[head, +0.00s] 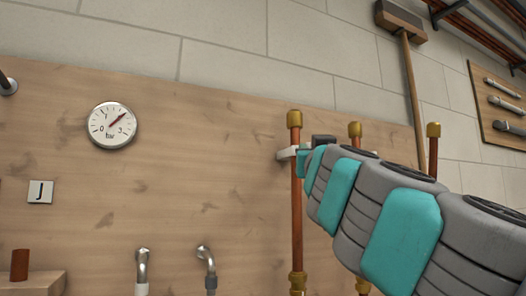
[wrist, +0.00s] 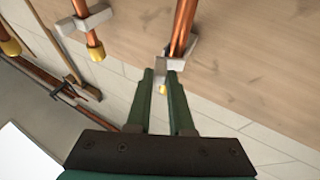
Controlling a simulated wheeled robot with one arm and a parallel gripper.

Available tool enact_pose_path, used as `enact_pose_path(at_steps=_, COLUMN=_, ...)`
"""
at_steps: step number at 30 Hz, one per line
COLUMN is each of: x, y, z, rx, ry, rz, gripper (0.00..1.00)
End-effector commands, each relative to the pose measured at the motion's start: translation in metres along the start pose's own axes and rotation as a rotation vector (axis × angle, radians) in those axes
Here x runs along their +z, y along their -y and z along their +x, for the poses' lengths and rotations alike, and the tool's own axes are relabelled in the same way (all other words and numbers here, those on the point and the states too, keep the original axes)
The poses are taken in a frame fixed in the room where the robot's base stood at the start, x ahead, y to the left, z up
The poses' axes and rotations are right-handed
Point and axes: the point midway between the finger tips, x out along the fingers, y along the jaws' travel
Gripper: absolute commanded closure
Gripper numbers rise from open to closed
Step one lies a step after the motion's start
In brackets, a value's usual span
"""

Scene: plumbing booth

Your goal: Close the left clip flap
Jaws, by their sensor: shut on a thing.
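The left copper pipe (head: 297,205) stands upright against the wooden board, with a brass cap (head: 294,119) on top. A pale clip (head: 288,153) sits at this pipe below the cap. In the wrist view the pipe (wrist: 184,28) runs down into the clip, whose grey flap (wrist: 161,68) projects between my fingertips. My gripper (wrist: 161,74) is shut on this flap, with its dark green fingers on either side. The brass cap also shows between the fingers (wrist: 163,89). In the head view my arm hides most of the gripper. I cannot tell the flap's exact angle.
Two more capped pipes stand to the right, with caps (head: 355,129) and (head: 433,129), partly behind my arm. The wrist view shows a neighbouring clip (wrist: 97,18) on another pipe. A pressure gauge (head: 112,125) and broom (head: 411,80) are on the wall.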

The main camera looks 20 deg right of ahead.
Motion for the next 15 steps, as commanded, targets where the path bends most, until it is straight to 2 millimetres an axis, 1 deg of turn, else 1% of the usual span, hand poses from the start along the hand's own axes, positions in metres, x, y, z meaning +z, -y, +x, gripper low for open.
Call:
enact_pose_path(at_steps=3, x=-0.0009, y=-0.0052, z=0.0022, rx=-0.072, ry=-0.003, rz=0.036, gripper=1.0)
enact_pose_path(at_steps=15, x=0.0013, y=-0.01, z=0.009, rx=-0.245, ry=-0.003, rz=0.108, gripper=1.0)
